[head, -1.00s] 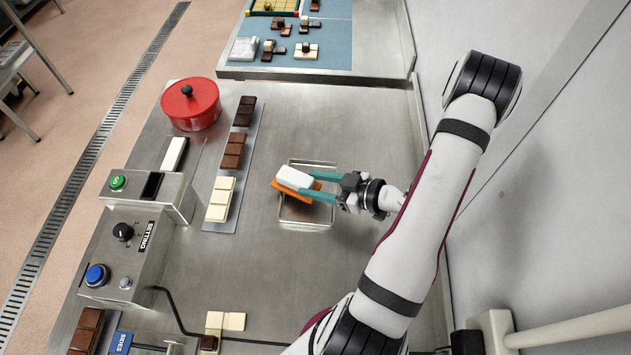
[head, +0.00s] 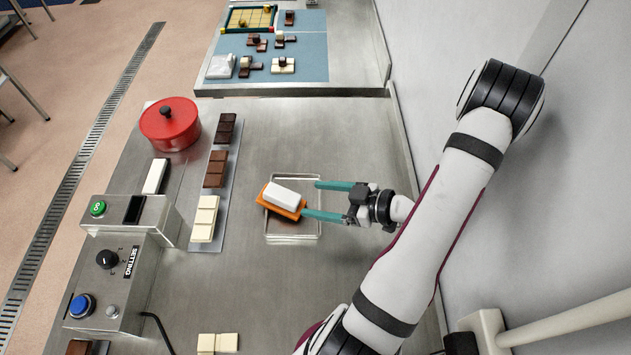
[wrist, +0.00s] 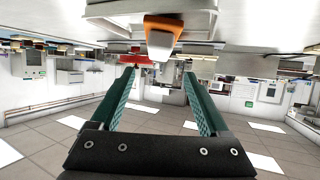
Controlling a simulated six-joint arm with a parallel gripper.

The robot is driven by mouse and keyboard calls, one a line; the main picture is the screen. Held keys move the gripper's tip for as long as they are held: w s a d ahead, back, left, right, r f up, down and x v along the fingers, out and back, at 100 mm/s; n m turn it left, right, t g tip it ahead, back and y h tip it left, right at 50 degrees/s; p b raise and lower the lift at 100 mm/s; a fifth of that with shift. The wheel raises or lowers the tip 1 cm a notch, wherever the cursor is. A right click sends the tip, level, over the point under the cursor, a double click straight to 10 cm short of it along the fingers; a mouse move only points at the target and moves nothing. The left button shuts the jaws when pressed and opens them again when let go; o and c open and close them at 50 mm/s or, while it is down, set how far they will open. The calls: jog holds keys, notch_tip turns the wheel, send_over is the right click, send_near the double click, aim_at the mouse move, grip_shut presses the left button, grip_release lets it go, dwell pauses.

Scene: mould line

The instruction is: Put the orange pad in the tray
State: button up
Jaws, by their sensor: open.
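The orange pad (head: 287,212) has a white block (head: 283,195) on its top. It lies at an angle over the left half of the shallow metal tray (head: 293,238), and its left corner reaches past the tray's left rim in the picture. I cannot tell whether it rests flat or on the rim. My gripper (head: 312,199) is open, its two teal fingers apart at the tray's right side. The lower fingertip is close to the pad's right corner. In the wrist view the pad (wrist: 165,22) shows beyond the fingertips, with nothing between the fingers.
A strip with dark, brown and cream chocolate pieces (head: 205,218) lies left of the tray. A red pot (head: 170,128) and a control box (head: 115,265) stand farther left. A blue mat (head: 300,55) with small pieces is at the back. Bare bench surrounds the tray, with a wall at right.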

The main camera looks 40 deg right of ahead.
notch_tip(320, 180, up, 7)
jog(key=shift+w, duration=0.15)
jog(key=w+d+r+m+g+h, duration=0.5)
jog(key=w+h, duration=0.1)
jog(key=h, duration=0.3)
jog(key=s+a+r+m+g+y, duration=0.1)
jog(key=s+a+g+y, duration=0.1)
jog(key=s+a, duration=0.4)
jog(key=s+a+r+m+g+y, duration=0.1)
jog(key=s+a, duration=0.4)
jog(key=a, duration=0.8)
jog(key=s+a+r+m+g+y, duration=0.1)
jog(key=s+a+m+g+y, duration=0.1)
jog(key=s+a, duration=0.4)
jog(key=a+m+g, duration=0.1)
jog(key=a+g, duration=0.1)
jog(key=a, duration=0.1)
jog(key=shift+s+a+r+g+y, duration=0.15)
jog(key=shift+s+a+g+y, duration=0.15)
jog(key=shift+s+y, duration=0.1)
